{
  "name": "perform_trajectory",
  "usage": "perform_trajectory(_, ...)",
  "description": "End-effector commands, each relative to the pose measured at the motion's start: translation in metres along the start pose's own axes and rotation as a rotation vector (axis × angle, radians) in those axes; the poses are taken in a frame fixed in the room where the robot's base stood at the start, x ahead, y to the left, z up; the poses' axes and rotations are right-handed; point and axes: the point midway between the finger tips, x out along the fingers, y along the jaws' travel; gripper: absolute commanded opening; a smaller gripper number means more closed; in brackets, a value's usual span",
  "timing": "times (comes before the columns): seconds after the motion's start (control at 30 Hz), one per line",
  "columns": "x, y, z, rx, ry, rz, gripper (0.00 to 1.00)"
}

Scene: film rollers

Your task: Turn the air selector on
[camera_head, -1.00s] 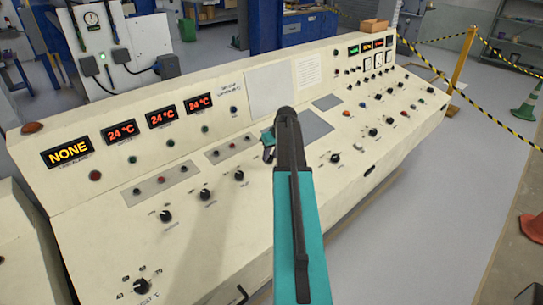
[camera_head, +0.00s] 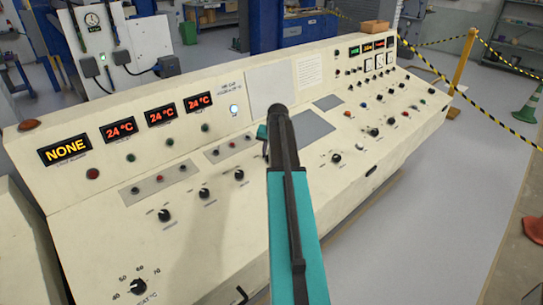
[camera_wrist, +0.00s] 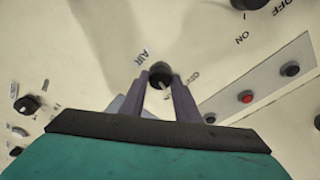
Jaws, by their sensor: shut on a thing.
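The air selector is a small dark round knob (camera_wrist: 160,72) on the cream panel in the wrist view, with the word AIR beside it and OFF to its right. My gripper (camera_wrist: 160,84) is shut on this knob, one purple-grey finger on each side. A light pointer mark shows on the knob between the fingers. In the head view my gripper (camera_head: 265,138) reaches the middle of the console, and my arm hides the knob there. A small round lamp (camera_head: 234,109) above the panel's middle glows white.
The sloping console (camera_head: 120,235) carries several other black knobs close by. A grey strip (camera_wrist: 258,92) with a red button lies right of the gripper in the wrist view. Red displays read 24 °C, and a yellow display (camera_head: 65,150) reads NONE.

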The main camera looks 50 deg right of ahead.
Motion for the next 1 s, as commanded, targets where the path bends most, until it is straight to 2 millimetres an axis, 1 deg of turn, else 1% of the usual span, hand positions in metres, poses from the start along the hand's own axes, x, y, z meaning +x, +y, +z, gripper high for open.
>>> perform_trajectory(0.2, 0.0000, 0.0000, -0.0009, 0.137, 0.001, 0.023, 0.07)
perform_trajectory(0.4, -0.0002, 0.0000, -0.0011, 0.211, 0.002, 0.036, 0.07)
perform_trajectory(0.93, -0.0004, 0.0005, -0.0009, 0.239, 0.001, 0.040, 0.07)
perform_trajectory(0.97, -0.0004, 0.0005, -0.0009, 0.239, 0.001, 0.040, 0.34)
perform_trajectory(1.0, -0.0003, 0.0005, -0.0009, 0.239, 0.001, 0.040, 0.41)
